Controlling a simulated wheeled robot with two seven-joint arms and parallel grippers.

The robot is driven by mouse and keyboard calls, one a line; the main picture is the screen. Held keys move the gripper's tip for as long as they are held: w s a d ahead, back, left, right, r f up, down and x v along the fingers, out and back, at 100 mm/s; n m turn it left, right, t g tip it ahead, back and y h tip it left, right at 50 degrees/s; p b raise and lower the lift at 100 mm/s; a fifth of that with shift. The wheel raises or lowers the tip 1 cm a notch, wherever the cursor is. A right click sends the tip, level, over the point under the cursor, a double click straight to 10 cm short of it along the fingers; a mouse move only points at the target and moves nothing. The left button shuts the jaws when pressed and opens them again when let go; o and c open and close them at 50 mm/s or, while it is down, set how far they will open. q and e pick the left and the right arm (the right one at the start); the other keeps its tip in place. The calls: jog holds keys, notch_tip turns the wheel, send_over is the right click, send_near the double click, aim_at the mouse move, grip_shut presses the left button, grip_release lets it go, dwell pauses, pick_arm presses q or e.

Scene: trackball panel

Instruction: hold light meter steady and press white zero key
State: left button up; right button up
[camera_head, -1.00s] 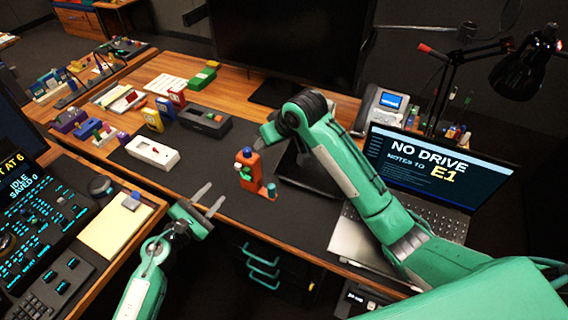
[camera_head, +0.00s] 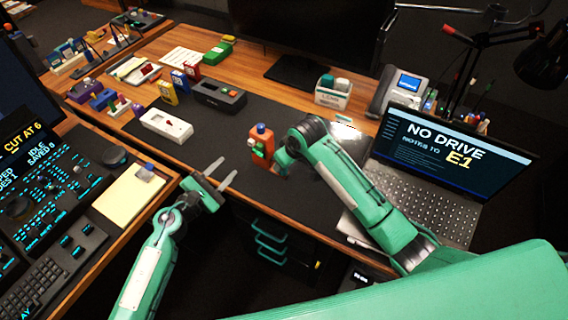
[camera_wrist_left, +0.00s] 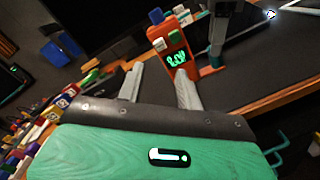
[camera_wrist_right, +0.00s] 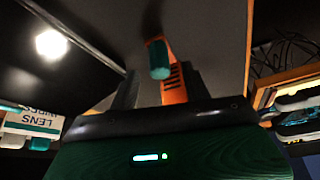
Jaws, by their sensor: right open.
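The orange light meter (camera_head: 262,143) stands upright on the dark mat. In the left wrist view its face (camera_wrist_left: 176,58) shows a lit green readout, a white key (camera_wrist_left: 159,44) and a green key (camera_wrist_left: 174,37). My left gripper (camera_head: 226,176) is open and empty, left of the meter and nearer the front edge. My right gripper (camera_head: 280,160) is at the meter's right side, partly hidden by its own arm. In the right wrist view its fingers (camera_wrist_right: 160,92) are open, with the meter's orange body (camera_wrist_right: 174,85) and a teal-tipped part (camera_wrist_right: 159,60) between or beyond them; contact is unclear.
A white device (camera_head: 166,124) and a dark box (camera_head: 219,95) lie on the mat to the left. A laptop (camera_head: 450,145) stands right, beside my right arm. A lens wipes box (camera_head: 333,93) stands behind. The mat between the white device and the meter is clear.

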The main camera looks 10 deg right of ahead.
jog(key=shift+x, duration=1.45)
grip_shut()
pick_arm(q)
grip_shut()
dwell(0.6)
